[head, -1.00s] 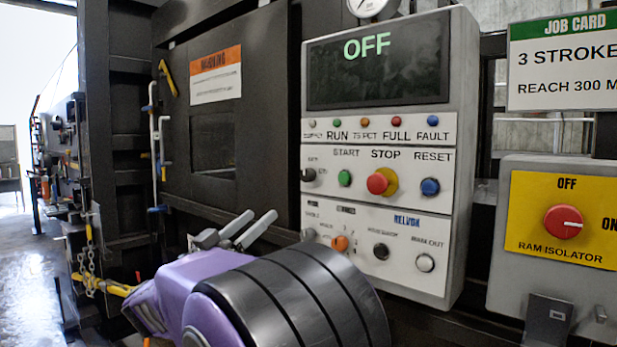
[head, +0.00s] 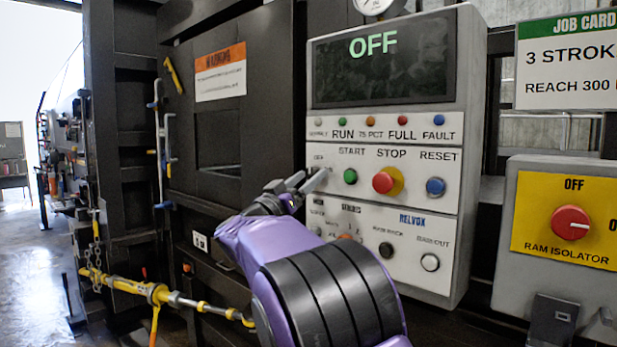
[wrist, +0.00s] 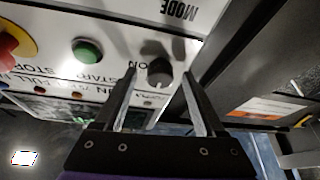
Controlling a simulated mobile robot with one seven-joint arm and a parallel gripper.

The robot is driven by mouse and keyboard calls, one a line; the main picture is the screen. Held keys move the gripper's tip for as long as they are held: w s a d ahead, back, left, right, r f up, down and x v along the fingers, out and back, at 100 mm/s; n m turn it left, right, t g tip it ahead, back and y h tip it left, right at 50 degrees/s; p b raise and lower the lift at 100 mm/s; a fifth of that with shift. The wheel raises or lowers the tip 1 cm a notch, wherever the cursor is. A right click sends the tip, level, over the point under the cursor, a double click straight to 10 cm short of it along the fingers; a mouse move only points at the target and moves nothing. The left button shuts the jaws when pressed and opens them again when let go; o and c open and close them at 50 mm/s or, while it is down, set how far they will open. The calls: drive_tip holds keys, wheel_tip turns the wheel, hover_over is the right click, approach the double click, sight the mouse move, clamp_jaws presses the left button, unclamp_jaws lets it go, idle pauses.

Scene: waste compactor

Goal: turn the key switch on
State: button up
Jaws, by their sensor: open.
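The key switch, a dark round knob (wrist: 159,72) marked ON, sits on the panel left of the green START button (head: 350,177). In the wrist view it lies between the tips of my open gripper (wrist: 162,78), and I cannot tell whether they touch it. In the head view my gripper (head: 308,181) hides the switch and reaches the panel's left edge. The display (head: 381,66) on the control panel (head: 455,270) reads OFF in green.
The red STOP button (head: 383,182) and blue RESET button (head: 435,187) are right of START. An orange knob and several other controls sit below. The ram isolator (head: 570,222) stands at right. A black door (head: 215,110) stands behind the gripper at left.

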drive_tip(key=shift+w+d+r, duration=0.1)
drive_tip(key=shift+w+d, duration=0.05)
drive_tip(key=shift+w, duration=0.05)
clamp_jaws()
idle(0.3)
